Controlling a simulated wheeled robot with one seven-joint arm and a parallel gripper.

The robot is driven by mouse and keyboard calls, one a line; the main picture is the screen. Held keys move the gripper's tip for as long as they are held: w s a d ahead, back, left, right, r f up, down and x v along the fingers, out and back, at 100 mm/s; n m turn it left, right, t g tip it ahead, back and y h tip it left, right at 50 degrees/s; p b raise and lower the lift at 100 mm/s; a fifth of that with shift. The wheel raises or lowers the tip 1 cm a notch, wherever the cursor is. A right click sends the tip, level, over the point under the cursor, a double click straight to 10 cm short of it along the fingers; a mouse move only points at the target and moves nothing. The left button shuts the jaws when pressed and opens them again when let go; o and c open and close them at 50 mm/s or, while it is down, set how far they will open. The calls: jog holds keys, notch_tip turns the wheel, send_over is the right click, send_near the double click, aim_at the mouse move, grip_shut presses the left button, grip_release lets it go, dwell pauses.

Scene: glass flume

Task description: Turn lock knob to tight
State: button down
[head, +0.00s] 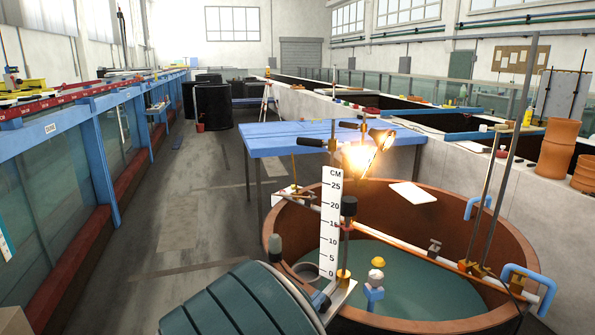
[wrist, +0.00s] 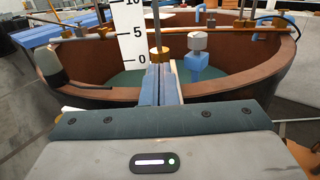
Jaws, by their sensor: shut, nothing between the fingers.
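My gripper (wrist: 160,72) is shut and empty, its blue fingers together, pointing at the foot of the white centimetre scale (wrist: 130,30). In the head view the fingers (head: 322,300) are partly hidden by my wrist housing. I cannot tell which is the lock knob, nor any tightness mark.
A round brown tub (head: 480,217) holds greenish water. A rail with upright rods crosses it. A blue table (head: 300,138) and lit lamps (head: 360,155) stand behind. The floor aisle at left is clear.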

jog(key=p+v, duration=0.1)
jog(key=v, duration=0.5)
jog(key=shift+p, duration=0.3)
jog(key=s+d+f+m+g+b, duration=0.1)
jog(key=s+d+m+g, duration=0.3)
jog(key=d+m+g, duration=0.3)
jog(key=s+d+m+g, duration=0.3)
jog(key=d+m+g, duration=0.25)
jog(key=d, duration=0.35)
jog(key=s+a+r+m+t+y+b, duration=0.1)
jog(key=s+r+m+y, duration=0.3)
jog(key=s+m+y, duration=0.5)
jog(key=m+y+b, duration=0.1)
jog(key=m, duration=0.6)
jog(key=shift+r+t+y, duration=0.15)
jog(key=shift+t+y, duration=0.15)
jog(key=shift+t, duration=0.05)
